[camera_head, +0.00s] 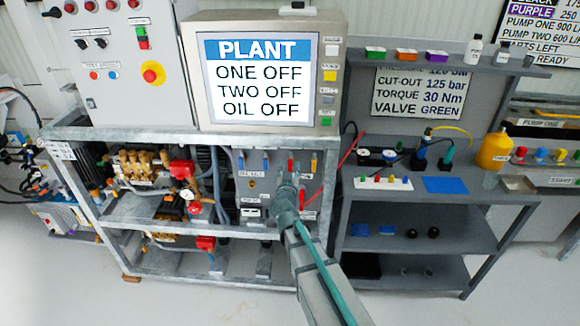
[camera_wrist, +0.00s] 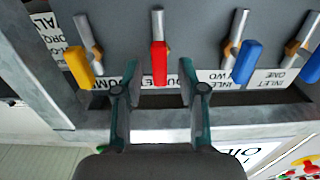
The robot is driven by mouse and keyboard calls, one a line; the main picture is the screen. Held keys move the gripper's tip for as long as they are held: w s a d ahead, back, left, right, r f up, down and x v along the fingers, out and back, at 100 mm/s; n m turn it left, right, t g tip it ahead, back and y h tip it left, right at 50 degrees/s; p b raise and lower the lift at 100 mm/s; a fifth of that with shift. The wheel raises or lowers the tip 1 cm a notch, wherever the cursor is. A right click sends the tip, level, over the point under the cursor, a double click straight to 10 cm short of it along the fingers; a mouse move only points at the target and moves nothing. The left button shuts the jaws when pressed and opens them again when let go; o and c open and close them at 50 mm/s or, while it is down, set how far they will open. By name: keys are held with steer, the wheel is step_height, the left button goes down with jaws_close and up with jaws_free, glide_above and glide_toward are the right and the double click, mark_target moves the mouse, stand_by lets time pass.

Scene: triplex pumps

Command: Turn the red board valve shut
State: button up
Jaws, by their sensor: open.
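The red board valve (camera_wrist: 159,62) is a red-gripped lever on a silver stem, pointing down in the wrist view, in a row of valve levers on a grey board. My gripper (camera_wrist: 160,72) is open, with one finger on each side of the red lever and a visible gap on both sides. Whether the fingers reach deep enough around it is hard to tell. In the head view my gripper (camera_head: 289,183) is at the board, just below the red lever (camera_head: 291,165), and hides part of that area.
A yellow lever (camera_wrist: 80,66) stands left of the red one in the wrist view; a blue lever (camera_wrist: 243,62) stands right, another at the edge. A metal frame rail (camera_wrist: 60,90) runs close by. The plant screen (camera_head: 262,80) reads one, two and oil off.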

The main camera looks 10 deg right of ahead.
steer(key=shift+w+d, duration=0.1)
steer(key=shift+w, duration=0.4)
jaws_close()
